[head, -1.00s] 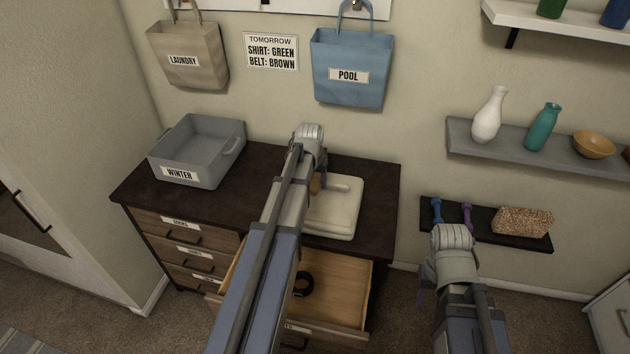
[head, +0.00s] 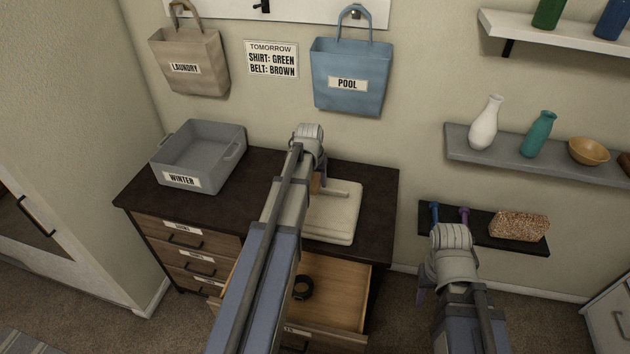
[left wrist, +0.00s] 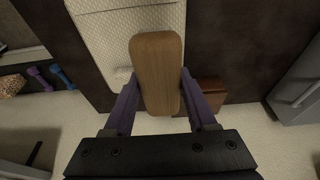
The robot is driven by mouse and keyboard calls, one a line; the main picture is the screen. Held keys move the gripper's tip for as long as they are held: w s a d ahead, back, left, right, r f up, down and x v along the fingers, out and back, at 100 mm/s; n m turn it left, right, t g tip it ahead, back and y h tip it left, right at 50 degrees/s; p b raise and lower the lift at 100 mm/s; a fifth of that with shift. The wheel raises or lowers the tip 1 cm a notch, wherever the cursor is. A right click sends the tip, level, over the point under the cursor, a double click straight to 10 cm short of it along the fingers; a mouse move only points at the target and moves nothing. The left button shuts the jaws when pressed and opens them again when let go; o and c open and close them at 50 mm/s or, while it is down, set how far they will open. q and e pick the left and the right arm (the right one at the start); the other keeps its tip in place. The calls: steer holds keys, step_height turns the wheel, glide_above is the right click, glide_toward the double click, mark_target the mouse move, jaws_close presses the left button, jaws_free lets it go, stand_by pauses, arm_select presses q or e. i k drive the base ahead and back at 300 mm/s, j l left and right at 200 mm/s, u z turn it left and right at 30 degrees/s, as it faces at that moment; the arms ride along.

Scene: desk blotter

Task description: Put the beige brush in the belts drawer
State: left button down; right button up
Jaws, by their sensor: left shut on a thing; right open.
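My left gripper (head: 318,185) is shut on a wooden brush, whose tan oval body (left wrist: 158,75) stands between the fingers in the left wrist view. In the head view only a small brown part of the brush (head: 315,186) shows beside the wrist, above a cream pad (head: 330,228) on the dark dresser top. The belts drawer (head: 340,285) is pulled open below the dresser top; its label is mostly hidden by my left arm. A black coiled belt (head: 303,288) lies inside. My right gripper (head: 424,292) is open and empty, right of the drawer.
A grey WINTER bin (head: 212,178) stands at the dresser's left. Several closed drawers (head: 185,240) are below it. The front right of the open drawer is uncovered.

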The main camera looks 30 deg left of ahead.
mark_target(339, 304)
steer(key=k+l, duration=0.7)
steer(key=l, duration=0.15)
steer(key=i, duration=0.35)
